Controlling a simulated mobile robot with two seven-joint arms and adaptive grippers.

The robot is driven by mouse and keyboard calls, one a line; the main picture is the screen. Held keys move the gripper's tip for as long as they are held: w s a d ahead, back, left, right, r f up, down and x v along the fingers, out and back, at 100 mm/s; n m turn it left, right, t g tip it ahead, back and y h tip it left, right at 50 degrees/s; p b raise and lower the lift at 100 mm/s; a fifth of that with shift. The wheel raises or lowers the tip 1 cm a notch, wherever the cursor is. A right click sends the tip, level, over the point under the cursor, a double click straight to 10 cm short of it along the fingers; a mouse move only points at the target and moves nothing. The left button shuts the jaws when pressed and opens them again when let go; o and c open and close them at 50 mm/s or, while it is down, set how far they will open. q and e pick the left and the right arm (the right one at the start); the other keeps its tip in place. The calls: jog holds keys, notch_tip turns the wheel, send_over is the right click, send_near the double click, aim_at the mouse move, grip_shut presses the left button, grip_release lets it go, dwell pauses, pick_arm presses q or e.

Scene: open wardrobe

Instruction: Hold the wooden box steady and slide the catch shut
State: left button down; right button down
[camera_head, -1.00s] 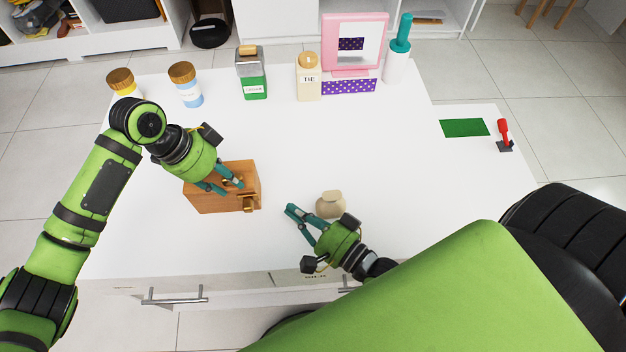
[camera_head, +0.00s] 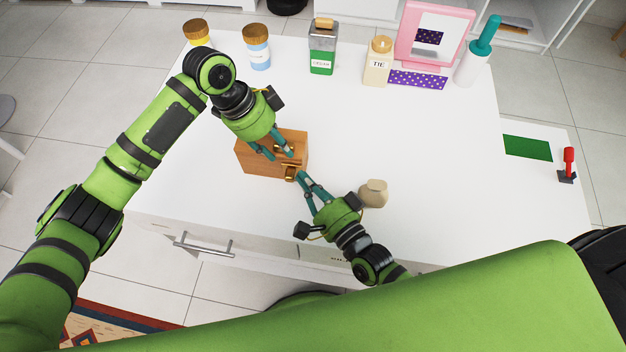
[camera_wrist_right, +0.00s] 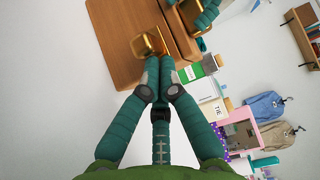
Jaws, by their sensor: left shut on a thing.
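The brown wooden box (camera_head: 262,160) sits on the white table. My left gripper (camera_head: 281,155) is shut on its top part, with the fingers covering some of the top. The brass catch (camera_head: 290,172) is on the box's side facing my right arm. My right gripper (camera_head: 301,179) has its fingertips together right beside the catch. In the right wrist view the fingertips (camera_wrist_right: 160,64) lie just short of the brass catch (camera_wrist_right: 149,44), with the wooden box (camera_wrist_right: 118,45) behind. I cannot tell whether they touch it.
A beige pouch-like object (camera_head: 373,193) stands close to my right gripper. The table's right side is clear.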

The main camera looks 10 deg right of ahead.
jog(key=a, duration=0.1)
jog(key=w+a, duration=0.1)
jog(key=shift+a, duration=0.35)
pick_arm(q)
jog(key=shift+s+d, duration=0.1)
jog(key=shift+d, duration=0.05)
pick_arm(e)
jog(key=shift+s+d, duration=0.1)
jog(key=shift+d, duration=0.05)
jog(key=shift+s+d, duration=0.1)
jog(key=shift+d, duration=0.15)
jog(key=d, duration=0.1)
jog(key=s+d, duration=0.2)
jog(key=shift+s+d, duration=0.25)
jog(key=shift+d, duration=0.1)
jog(key=v, duration=0.8)
jog(key=shift+s+d, duration=0.2)
jog(key=shift+s, duration=0.05)
pick_arm(q)
jog(key=c, duration=0.8)
grip_release()
